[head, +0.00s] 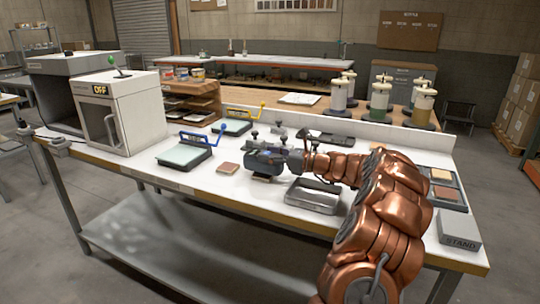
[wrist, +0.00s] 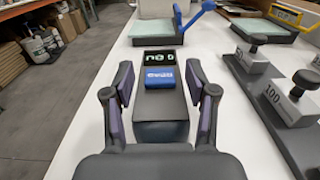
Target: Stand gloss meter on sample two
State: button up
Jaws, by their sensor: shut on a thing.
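The gloss meter is a dark grey box with a lit display and a blue label (wrist: 159,78). In the wrist view it lies between my gripper's fingers (wrist: 164,108), which are shut on it. In the head view my gripper (head: 270,160) is low over the white bench, with a dark lower part of the meter (head: 262,178) showing beneath it. I cannot tell whether the meter touches the bench. A reddish-brown sample tile (head: 228,168) lies just left of my gripper. More tiles (head: 447,193) sit in a dark tray at the right. I cannot read which is sample two.
A blue-handled device (head: 184,154) and a yellow-handled one (head: 232,127) stand to the left and behind. A weight rack (wrist: 285,115) is close on the right. A STAND block (head: 460,232) is at the front right.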

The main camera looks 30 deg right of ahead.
jog(key=shift+f, duration=0.1)
jog(key=o, duration=1.6)
jog(key=shift+s+d, duration=0.2)
jog(key=shift+s, duration=0.05)
jog(key=v, duration=1.1)
jog(key=shift+s+d, duration=0.1)
jog(key=shift+s, duration=0.1)
